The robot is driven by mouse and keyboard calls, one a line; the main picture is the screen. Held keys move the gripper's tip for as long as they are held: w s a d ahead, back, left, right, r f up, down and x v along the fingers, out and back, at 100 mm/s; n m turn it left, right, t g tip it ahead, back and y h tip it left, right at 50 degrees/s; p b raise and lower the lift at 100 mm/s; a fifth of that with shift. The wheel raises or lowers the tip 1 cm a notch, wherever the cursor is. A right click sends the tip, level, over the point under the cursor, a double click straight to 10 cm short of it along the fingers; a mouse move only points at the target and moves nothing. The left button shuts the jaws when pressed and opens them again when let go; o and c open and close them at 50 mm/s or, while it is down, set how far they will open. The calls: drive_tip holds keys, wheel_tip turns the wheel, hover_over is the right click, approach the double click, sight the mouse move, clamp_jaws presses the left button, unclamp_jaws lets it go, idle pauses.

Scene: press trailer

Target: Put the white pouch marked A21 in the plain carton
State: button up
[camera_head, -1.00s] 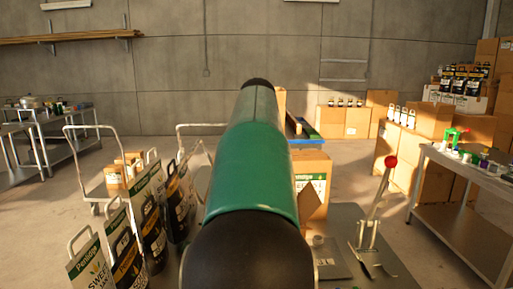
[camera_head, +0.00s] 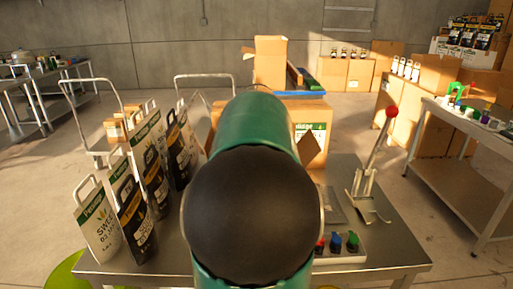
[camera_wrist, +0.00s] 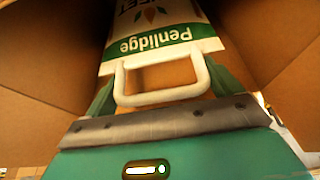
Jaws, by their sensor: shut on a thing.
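A white pouch (camera_wrist: 160,46) with a green Penlidge band and a white loop handle fills the upper middle of the wrist view. Its A21 mark cannot be read. My gripper (camera_wrist: 164,92) is shut on the pouch at its handle end. Brown carton walls (camera_wrist: 45,50) rise on both sides of the pouch, so it is in or over an open carton. In the head view an open carton (camera_head: 312,120) with a Penlidge label stands behind my arm, and a tall carton without a visible label (camera_head: 270,62) stands farther back. My arm hides the gripper and held pouch there.
Several white and black handled pouches (camera_head: 140,190) stand on the left of the metal table (camera_head: 385,250). A red-knobbed lever press (camera_head: 372,165) and a block with coloured knobs (camera_head: 340,248) are on the right. A side table (camera_head: 465,150) stands farther right.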

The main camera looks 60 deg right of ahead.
drive_tip(key=shift+f, duration=0.75)
drive_tip(key=o, duration=1.8)
drive_tip(key=shift+f, duration=0.1)
drive_tip(key=shift+c, duration=0.2)
drive_tip(key=shift+r, duration=0.55)
drive_tip(key=v, duration=1.2)
